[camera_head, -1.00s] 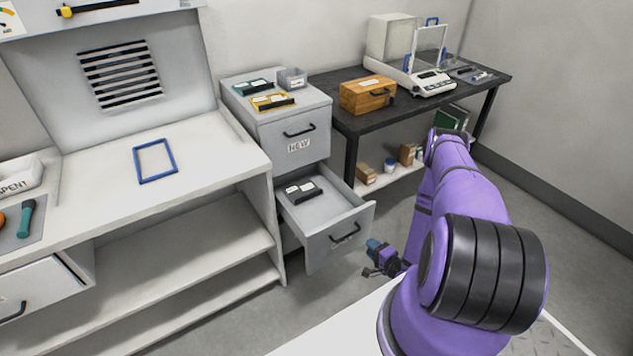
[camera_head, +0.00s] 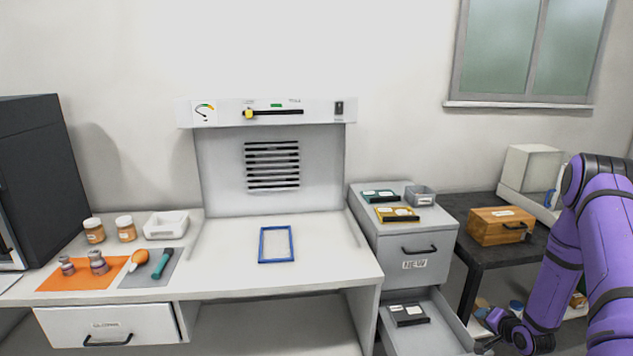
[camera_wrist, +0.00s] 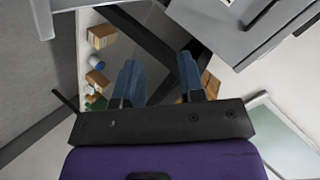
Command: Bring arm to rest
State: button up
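My purple arm (camera_head: 590,250) is at the right edge of the head view, bent with its end low. My gripper (camera_head: 489,332) hangs in front of the dark table, to the right of the pulled-out lower drawer. The wrist view shows my gripper (camera_wrist: 159,70) with its two blue fingers apart and nothing between them. It looks toward a shelf with small boxes and jars, some distance beyond the fingers.
The open drawer (camera_head: 440,335) holds a dark case (camera_head: 408,315), close left of my gripper. The dark table (camera_head: 480,254) carries a wooden box (camera_head: 500,226). A white bench (camera_head: 335,265) with a blue frame (camera_head: 277,259) stands centre.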

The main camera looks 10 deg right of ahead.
jog(key=w+a+r+n+g+h, duration=0.1)
jog(key=a+r+n, duration=0.15)
jog(key=r, duration=1.25)
jog(key=w+a+r+n+g+h, duration=0.15)
jog(key=a+r, duration=0.25)
jog(key=r, duration=1)
jog(key=s+a+r+n+g, duration=0.1)
jog(key=s+a+r+n, duration=0.1)
jog(key=s+a+r, duration=0.7)
jog(key=s+a+r+n+g, duration=0.1)
jog(key=s+a+r+g, duration=0.1)
jog(key=s+a+r, duration=0.55)
jog(key=s+a+r+n+y, duration=0.1)
jog(key=s+a+r, duration=0.1)
jog(key=s, duration=0.7)
jog(key=s+a+r+n+g+y, duration=0.1)
jog(key=s+r, duration=0.3)
jog(key=s, duration=0.5)
jog(key=shift+a+r+n, duration=0.15)
jog(key=shift+a+n, duration=0.55)
jog(key=shift+a, duration=0.15)
